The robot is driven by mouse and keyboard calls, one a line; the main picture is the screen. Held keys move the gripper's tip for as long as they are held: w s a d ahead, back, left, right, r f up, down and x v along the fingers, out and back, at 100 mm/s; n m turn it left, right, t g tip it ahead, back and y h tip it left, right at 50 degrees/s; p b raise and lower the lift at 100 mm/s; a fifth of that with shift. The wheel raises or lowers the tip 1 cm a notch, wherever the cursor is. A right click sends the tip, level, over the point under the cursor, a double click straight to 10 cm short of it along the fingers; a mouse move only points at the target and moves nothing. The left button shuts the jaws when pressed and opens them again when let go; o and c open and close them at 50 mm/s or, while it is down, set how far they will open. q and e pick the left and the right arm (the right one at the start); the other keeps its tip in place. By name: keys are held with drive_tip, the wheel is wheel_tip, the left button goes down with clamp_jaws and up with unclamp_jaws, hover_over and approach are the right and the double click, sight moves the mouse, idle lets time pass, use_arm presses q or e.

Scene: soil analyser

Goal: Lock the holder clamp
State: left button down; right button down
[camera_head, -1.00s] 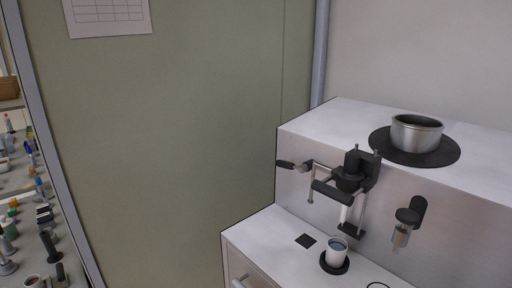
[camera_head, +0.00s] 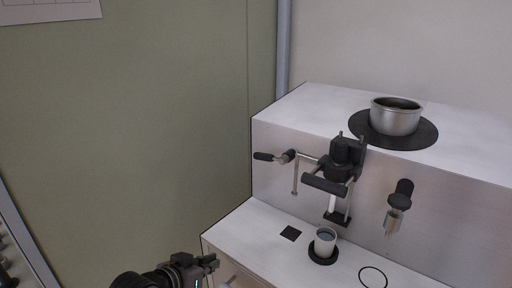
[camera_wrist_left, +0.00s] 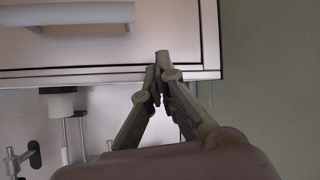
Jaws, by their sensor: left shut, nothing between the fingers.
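The holder clamp (camera_head: 340,160) is a black and metal assembly on the front face of the white analyser (camera_head: 275,150). A metal bar with a black grip (camera_head: 264,156) sticks out to its left, and a horizontal black handle (camera_head: 325,184) sits at its front. Whether the clamp is locked I cannot tell. My left gripper (camera_head: 210,262) is at the bottom of the head view, below and left of the clamp and apart from it. In the left wrist view its fingers (camera_wrist_left: 157,82) are shut together and empty, close to a drawer edge. My right gripper is not in view.
A white cup (camera_head: 326,240) stands on a black round pad on the lower shelf. A metal pot (camera_head: 396,115) sits on top of the analyser. A nozzle (camera_head: 398,205) is mounted right of the clamp. A drawer handle (camera_wrist_left: 65,18) shows in the left wrist view.

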sight(269, 157)
use_arm(q)
drive_tip(key=w+d+r+t+h, duration=0.1)
drive_tip(key=w+r, duration=0.2)
drive_tip(key=r, duration=0.6)
drive_tip(key=w+d+r+m+t+h, duration=0.1)
drive_tip(key=w+r+h, duration=0.1)
drive_tip(key=r, duration=0.7)
drive_tip(key=w+d+r+m+t+h, duration=0.1)
drive_tip(key=w+r, duration=0.3)
drive_tip(key=r, duration=0.4)
drive_tip(key=shift+d+r+t+h, duration=0.2)
drive_tip(key=shift+r+t+h, duration=0.15)
drive_tip(key=shift+h, duration=0.35)
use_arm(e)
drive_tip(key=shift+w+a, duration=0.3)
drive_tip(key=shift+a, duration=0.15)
use_arm(q)
drive_tip(key=shift+w, duration=0.1)
